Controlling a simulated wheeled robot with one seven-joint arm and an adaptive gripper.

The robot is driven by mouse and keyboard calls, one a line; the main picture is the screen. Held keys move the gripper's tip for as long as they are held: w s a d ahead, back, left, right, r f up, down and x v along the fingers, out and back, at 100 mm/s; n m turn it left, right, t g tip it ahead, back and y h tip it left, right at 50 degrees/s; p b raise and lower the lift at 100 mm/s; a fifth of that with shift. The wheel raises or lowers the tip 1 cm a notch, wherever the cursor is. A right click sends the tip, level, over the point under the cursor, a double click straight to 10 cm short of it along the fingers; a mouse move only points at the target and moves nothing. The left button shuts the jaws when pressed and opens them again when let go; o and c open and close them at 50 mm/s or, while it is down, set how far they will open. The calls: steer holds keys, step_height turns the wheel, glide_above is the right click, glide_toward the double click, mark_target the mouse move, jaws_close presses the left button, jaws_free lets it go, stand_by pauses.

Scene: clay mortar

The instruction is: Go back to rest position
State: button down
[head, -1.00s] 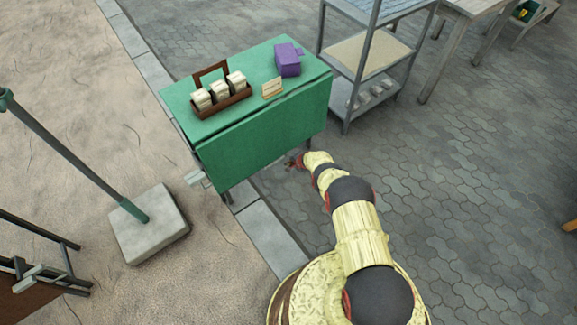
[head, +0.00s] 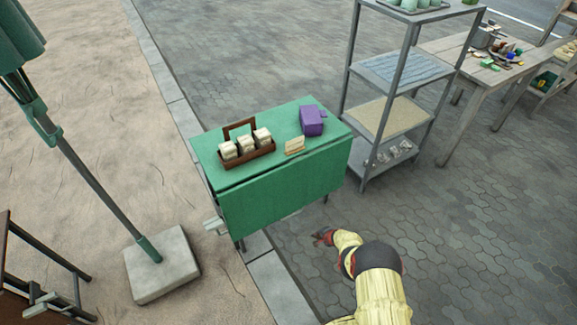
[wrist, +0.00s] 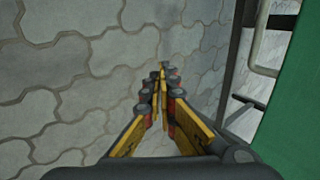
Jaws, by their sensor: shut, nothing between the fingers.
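My gripper (head: 322,237) is low in front of the green-covered table (head: 285,190), beside its lower right side and over the paving. In the wrist view my gripper (wrist: 162,75) shows its fingers brought together at the tips with nothing between them. My arm reaches up from the bottom of the head view toward the table.
On the table are a brown caddy (head: 247,153) with three pale blocks, a small card (head: 294,146) and a purple box (head: 312,121). A metal shelf (head: 398,100) stands behind right. A pole's stone base (head: 162,270) is at left. Paving at right is clear.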

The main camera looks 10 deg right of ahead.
steer(key=s+a+f+n+g+y, duration=0.1)
steer(key=s+a+f+g, duration=0.15)
steer(key=s, duration=0.35)
steer(key=s+a+f+n+g+y, duration=0.1)
steer(key=s+a+g, duration=0.1)
steer(key=s+a, duration=0.35)
step_height(320, 180, up, 49)
steer(key=s+n+g, duration=0.3)
steer(key=n+g, duration=0.1)
steer(key=n, duration=0.2)
steer(key=s+a+r+n+t+h, duration=0.1)
steer(key=s+r+n+t, duration=0.1)
steer(key=s+r, duration=0.7)
steer(key=s+a+r+n+t+h+p, duration=0.1)
steer(key=s+r, duration=0.8)
steer(key=r, duration=1.2)
steer(key=s+a+r+n+t+h, duration=0.1)
steer(key=s+r+n+t+h, duration=0.1)
steer(key=s+r, duration=0.7)
step_height(320, 180, up, 6)
steer(key=n+t, duration=0.1)
steer(key=t, duration=0.1)
steer(key=shift+t+p, duration=0.3)
steer(key=shift+t, duration=0.05)
